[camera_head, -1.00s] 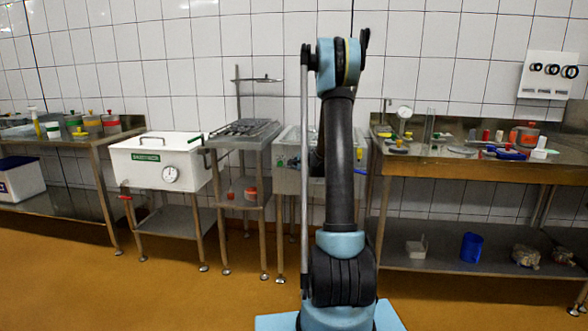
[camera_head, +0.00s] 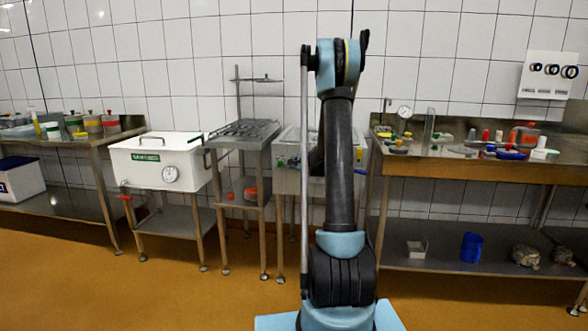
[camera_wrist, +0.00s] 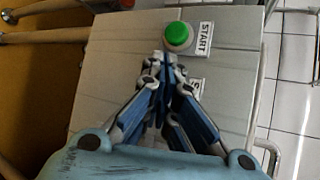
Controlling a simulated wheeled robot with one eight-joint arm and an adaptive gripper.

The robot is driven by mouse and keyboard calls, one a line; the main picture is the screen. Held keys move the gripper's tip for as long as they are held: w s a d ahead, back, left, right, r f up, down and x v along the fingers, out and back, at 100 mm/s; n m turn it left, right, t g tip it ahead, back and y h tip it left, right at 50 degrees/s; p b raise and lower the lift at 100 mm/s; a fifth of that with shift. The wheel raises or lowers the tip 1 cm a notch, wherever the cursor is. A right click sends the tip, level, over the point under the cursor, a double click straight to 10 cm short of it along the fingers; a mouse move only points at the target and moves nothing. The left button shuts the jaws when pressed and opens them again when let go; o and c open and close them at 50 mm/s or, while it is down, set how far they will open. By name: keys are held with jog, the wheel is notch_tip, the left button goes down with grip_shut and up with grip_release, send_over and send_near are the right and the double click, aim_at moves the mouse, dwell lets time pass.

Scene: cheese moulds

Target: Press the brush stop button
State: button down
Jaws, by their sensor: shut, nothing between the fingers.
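In the wrist view a green button (camera_wrist: 178,36) sits on a pale grey metal panel (camera_wrist: 115,60), with a white START label (camera_wrist: 205,39) beside it. A second white label (camera_wrist: 197,88), beginning with S, is partly covered by my fingers. The button beside that label is not visible; my gripper covers that area. My gripper (camera_wrist: 162,64) is shut and empty, its tips just below the green button in the picture. Whether the tips touch the panel cannot be told. In the head view my arm hides the gripper and much of the sink-like unit (camera_head: 290,178).
A white box with a dial (camera_head: 160,162) stands on a stand at left of centre. A metal rack table (camera_head: 243,135) is next to the unit. A steel bench (camera_head: 450,165) with small items stands at right. Pipes (camera_wrist: 55,37) run left of the panel. The floor in front is clear.

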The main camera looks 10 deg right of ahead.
jog(key=shift+w+d, duration=0.1)
jog(key=shift+w, duration=0.1)
jog(key=shift+s, duration=0.15)
dwell(0.4)
jog(key=shift+s+a, duration=0.3)
jog(key=shift+s, duration=0.45)
jog(key=shift+s+a, duration=0.25)
jog(key=shift+s, duration=0.55)
jog(key=shift+s+a, duration=0.3)
jog(key=shift+s, duration=0.5)
jog(key=shift+s+a, duration=0.25)
jog(key=shift+s, duration=0.55)
